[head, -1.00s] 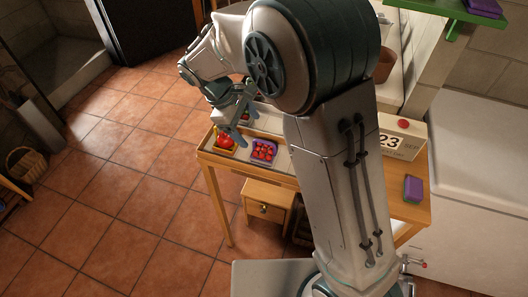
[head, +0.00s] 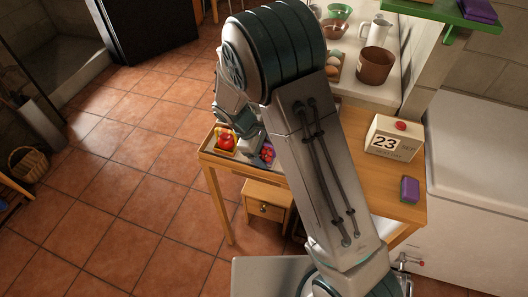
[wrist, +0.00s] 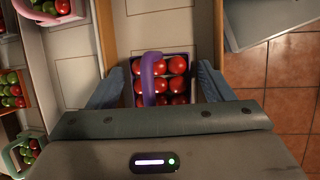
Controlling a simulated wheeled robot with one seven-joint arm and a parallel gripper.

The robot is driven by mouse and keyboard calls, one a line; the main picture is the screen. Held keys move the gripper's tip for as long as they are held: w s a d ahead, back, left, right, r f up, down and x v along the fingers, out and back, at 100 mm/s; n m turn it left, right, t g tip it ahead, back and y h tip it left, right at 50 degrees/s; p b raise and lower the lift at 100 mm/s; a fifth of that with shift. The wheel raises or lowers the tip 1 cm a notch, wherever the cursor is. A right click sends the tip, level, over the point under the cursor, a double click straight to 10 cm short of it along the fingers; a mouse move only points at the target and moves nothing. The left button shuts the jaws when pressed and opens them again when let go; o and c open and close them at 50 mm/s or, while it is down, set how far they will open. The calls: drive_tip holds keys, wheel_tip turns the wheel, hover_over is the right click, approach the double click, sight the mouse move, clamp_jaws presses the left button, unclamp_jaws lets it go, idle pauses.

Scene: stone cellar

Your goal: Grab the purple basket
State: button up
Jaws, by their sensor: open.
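The purple basket (wrist: 149,80) holds several red tomatoes and shows in the wrist view with its arched handle standing over them. It sits in a light wooden tray compartment. My gripper (wrist: 162,70) is open, with one blue finger on each side of the basket; whether they touch it, I cannot tell. In the head view the basket (head: 268,157) is at the table's left part, mostly hidden by my arm.
A yellow basket (head: 219,149) with red contents stands left of it in the head view. In the wrist view a pink basket (wrist: 40,17) and a green basket (wrist: 14,158) are at the left. A block calendar (head: 394,138) and a purple block (head: 409,189) are on the table's right.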

drive_tip(key=c, duration=0.8)
drive_tip(key=shift+o, duration=0.2)
drive_tip(key=shift+r, duration=0.15)
